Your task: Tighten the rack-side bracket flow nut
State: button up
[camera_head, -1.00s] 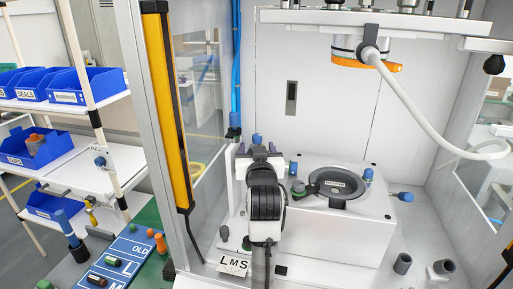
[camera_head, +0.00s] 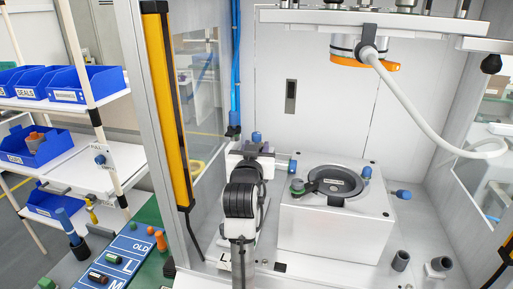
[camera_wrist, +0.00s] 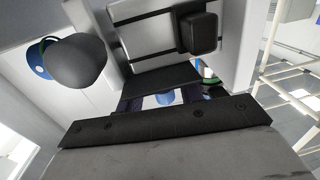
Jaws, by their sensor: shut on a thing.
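My gripper (camera_head: 252,150) is at the back left inside the press cell, seen from behind in the head view. In the wrist view, its dark fingers (camera_wrist: 163,98) are shut on a small blue nut (camera_wrist: 163,99), which shows in the gap between them. In the head view, a blue fitting (camera_head: 257,136) shows just beyond the gripper. I cannot tell if it is the same nut. My wrist hides most of the bracket there.
The white press block (camera_head: 330,235) with its dark round seat (camera_head: 335,181) stands close on the right. A yellow light curtain (camera_head: 167,100) borders the cell on the left. A rack with blue bins (camera_head: 85,84) and a blue parts board (camera_head: 125,262) lie outside.

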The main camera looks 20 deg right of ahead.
jog(key=shift+w+a+m+g+h+b, duration=0.15)
jog(key=shift+m+g+h+b, duration=0.15)
jog(key=shift+m+g+h, duration=0.95)
jog(key=shift+t+h, duration=0.25)
jog(key=shift+h, duration=0.1)
jog(key=o, duration=1)
jog(key=v, duration=1.4)
